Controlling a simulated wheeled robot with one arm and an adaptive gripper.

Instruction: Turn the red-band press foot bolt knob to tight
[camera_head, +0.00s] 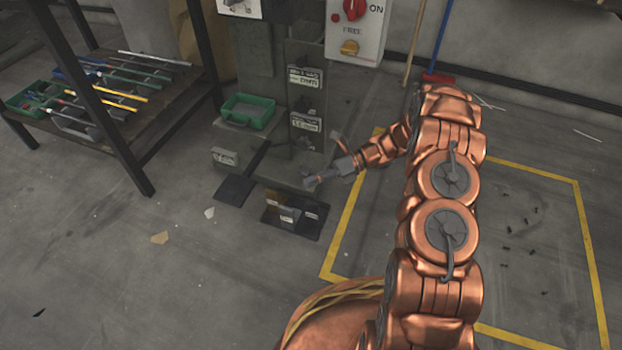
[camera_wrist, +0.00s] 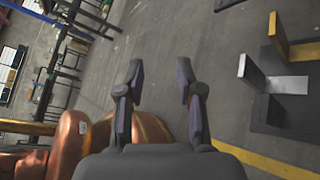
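The grey-green press (camera_head: 270,75) stands upright at the top middle of the head view, with small dark parts and white label plates on its column. I cannot make out a red band or a foot bolt knob with certainty. My gripper (camera_head: 318,180) is low beside the press's right front, above a dark floor plate (camera_head: 295,216). In the wrist view my gripper (camera_wrist: 160,78) is open, its two dark fingers apart with only floor between them. There the dark plate (camera_wrist: 290,118) lies to the right, bearing a silver bracket (camera_wrist: 270,80) and a yellow bracket (camera_wrist: 292,48).
A green tray (camera_head: 248,111) sits on the press. A control box (camera_head: 358,32) with red and yellow knobs is above. A tool rack (camera_head: 155,110) stands left. A red-ended broom (camera_head: 438,77) leans behind my arm. Yellow lines (camera_head: 350,215) mark open floor at right.

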